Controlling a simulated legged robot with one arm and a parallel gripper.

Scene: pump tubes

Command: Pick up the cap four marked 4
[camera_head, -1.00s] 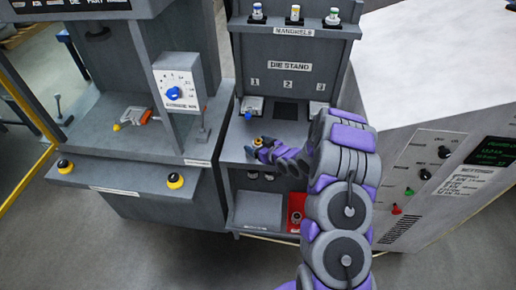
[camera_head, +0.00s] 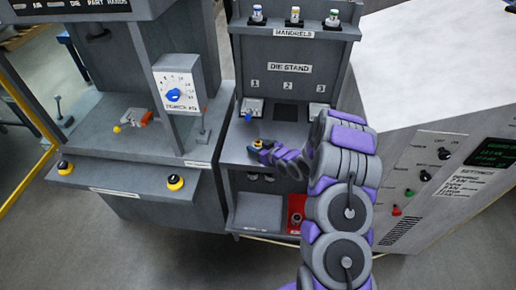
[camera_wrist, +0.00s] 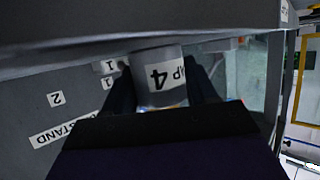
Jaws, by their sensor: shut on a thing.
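The cap marked 4 (camera_wrist: 158,75) is a grey cylinder with a white label reading "4" and part of "CAP". In the wrist view it stands between the two dark fingers of my gripper (camera_wrist: 163,92), which are shut on it. In the head view my gripper (camera_head: 256,150) is low over the front of the die stand's grey shelf (camera_head: 238,140), left of my forearm. A small orange and dark piece shows at its fingertips there. I cannot tell from the head view whether the cap touches the shelf.
The die stand (camera_head: 290,80) has slots labelled 1, 2 and 3, with several mandrels (camera_head: 295,15) on top. A press with a blue knob (camera_head: 174,95) stands at left. A white-topped cabinet (camera_head: 430,60) is at right. A red bin (camera_head: 296,212) sits on the lower shelf.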

